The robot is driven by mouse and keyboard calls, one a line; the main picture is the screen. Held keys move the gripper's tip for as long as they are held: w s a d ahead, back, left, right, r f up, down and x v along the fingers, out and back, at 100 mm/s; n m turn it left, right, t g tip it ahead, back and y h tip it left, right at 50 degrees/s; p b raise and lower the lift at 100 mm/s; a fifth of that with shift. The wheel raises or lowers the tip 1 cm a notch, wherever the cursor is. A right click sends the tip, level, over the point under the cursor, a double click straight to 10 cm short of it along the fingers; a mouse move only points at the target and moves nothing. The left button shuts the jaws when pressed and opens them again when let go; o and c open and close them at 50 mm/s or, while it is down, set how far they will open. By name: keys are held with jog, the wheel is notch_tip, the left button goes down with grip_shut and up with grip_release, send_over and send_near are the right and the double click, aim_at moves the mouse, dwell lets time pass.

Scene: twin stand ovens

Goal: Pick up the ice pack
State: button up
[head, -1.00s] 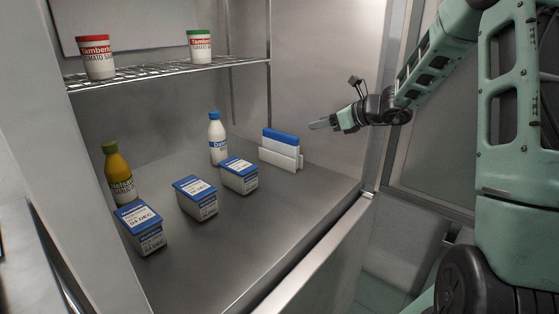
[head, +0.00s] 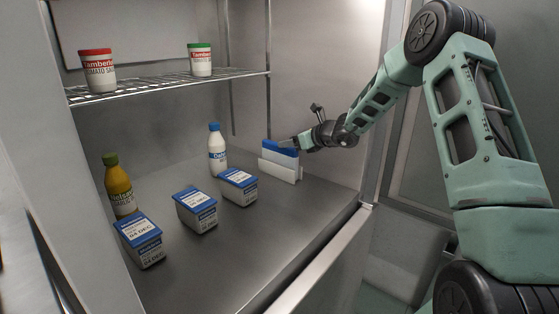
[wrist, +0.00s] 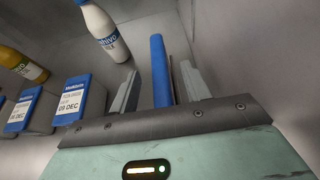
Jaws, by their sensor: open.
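The ice pack, a blue slab (head: 285,151), stands on edge in a white holder (head: 279,170) on the cabinet floor, at the back right of the head view. My gripper (head: 288,143) is at the pack's upper part. In the wrist view, the blue edge of the ice pack (wrist: 160,72) lies between the two spread fingers of my gripper (wrist: 158,68). Gaps show on both sides of it, so the fingers look apart from it. The pack's lower part is hidden in the holder.
A white milk bottle (head: 217,150) stands left of the holder. Several blue-lidded tubs, such as the nearest (head: 239,186), and a yellow bottle (head: 119,186) stand farther left. A wire shelf (head: 170,80) with two cups is above. The floor in front is clear.

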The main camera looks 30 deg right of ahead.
aim_at(280, 160)
jog(key=shift+x, duration=1.8)
jog(key=shift+s+a+f, duration=0.1)
jog(key=shift+f, duration=0.1)
grip_shut()
